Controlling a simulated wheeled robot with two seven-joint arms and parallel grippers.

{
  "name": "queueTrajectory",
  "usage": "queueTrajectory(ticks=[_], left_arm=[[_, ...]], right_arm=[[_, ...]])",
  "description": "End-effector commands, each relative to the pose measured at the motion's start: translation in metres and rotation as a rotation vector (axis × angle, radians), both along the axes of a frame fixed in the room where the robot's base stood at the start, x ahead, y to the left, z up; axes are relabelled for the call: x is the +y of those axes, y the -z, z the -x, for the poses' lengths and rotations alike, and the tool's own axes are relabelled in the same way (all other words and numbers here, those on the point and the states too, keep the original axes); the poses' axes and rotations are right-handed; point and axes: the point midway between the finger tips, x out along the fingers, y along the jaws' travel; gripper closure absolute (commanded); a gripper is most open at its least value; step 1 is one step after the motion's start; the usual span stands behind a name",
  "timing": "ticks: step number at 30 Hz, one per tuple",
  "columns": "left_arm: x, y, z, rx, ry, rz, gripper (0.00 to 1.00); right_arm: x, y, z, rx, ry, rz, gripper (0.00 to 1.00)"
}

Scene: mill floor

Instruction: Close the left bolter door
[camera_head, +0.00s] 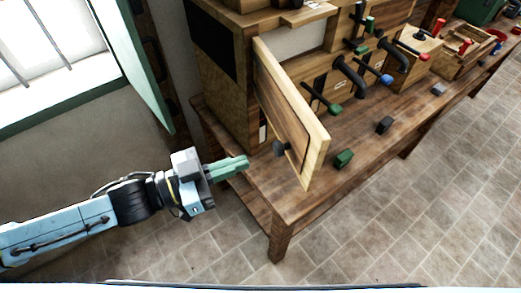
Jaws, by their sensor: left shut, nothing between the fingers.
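The left bolter door (288,108) is a light wooden panel, hinged on the wooden cabinet (228,105) and standing open, swung out over the bench. My right gripper is not in view.
The wooden bench (322,190) carries a green block (344,158), a dark block (385,125) and a grey block (438,89). Dark pipes and coloured handles stick out from the cabinet front. A green window shutter (135,65) hangs at upper left. The tiled floor at right is clear.

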Motion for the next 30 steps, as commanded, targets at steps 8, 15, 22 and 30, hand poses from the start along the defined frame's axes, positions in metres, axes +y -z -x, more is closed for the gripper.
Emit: queueTrajectory(ticks=[8, 15, 22, 30], left_arm=[[-0.041, -0.001, -0.018, 0.001, 0.0, -0.001, 1.0], [-0.051, 0.0, -0.023, 0.001, 0.0, -0.002, 1.0], [-0.051, 0.0, -0.023, 0.001, 0.0, -0.002, 1.0], [-0.055, 0.001, -0.025, 0.003, -0.027, 0.0, 1.0]], right_arm=[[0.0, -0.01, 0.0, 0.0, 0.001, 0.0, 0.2], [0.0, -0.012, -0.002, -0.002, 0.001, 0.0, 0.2], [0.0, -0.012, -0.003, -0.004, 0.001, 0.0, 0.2], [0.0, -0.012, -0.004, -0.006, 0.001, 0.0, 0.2]])
